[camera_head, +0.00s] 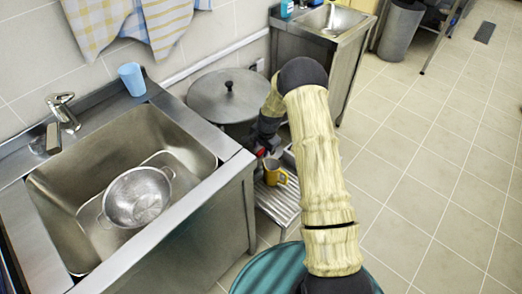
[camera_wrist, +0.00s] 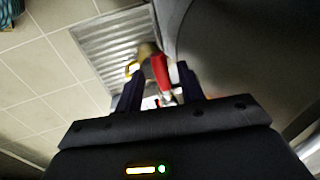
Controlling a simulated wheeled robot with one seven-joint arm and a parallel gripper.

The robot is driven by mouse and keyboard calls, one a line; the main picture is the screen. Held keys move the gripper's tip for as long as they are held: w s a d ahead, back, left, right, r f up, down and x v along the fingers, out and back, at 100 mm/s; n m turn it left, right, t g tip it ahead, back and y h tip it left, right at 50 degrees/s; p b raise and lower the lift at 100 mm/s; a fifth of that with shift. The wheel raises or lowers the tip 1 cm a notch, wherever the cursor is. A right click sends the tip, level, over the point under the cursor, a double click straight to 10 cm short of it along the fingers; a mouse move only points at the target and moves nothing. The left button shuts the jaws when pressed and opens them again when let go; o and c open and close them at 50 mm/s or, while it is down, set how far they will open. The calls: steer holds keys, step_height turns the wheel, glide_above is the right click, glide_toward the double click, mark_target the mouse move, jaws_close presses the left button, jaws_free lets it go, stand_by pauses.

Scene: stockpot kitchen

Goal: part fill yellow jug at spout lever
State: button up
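The yellow jug (camera_head: 274,174) stands on a slatted metal rack beside the large lidded stockpot (camera_head: 226,97). A yellow bit, apparently the jug (camera_wrist: 131,68), shows in the wrist view. A red lever (camera_wrist: 161,72) shows between my fingers in the wrist view, and a small red bit shows near the gripper in the head view. My gripper (camera_wrist: 161,90) is open, its two dark fingers apart on either side of the lever, with gaps visible. In the head view my arm hides most of the gripper, and the spout and the jug's inside cannot be made out.
A steel sink (camera_head: 120,135) with a colander (camera_head: 137,197) and a blue cup (camera_head: 131,79) is at left. The slatted rack (camera_head: 281,203) lies low between sink and arm. A second steel unit (camera_head: 318,45) stands behind. Tiled floor (camera_head: 430,150) is free at right.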

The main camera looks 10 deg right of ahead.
steer(key=shift+w+a+f, duration=0.1)
steer(key=shift+w+f, duration=0.05)
steer(key=shift+f, duration=0.65)
jaws_close()
steer(key=shift+a, duration=0.1)
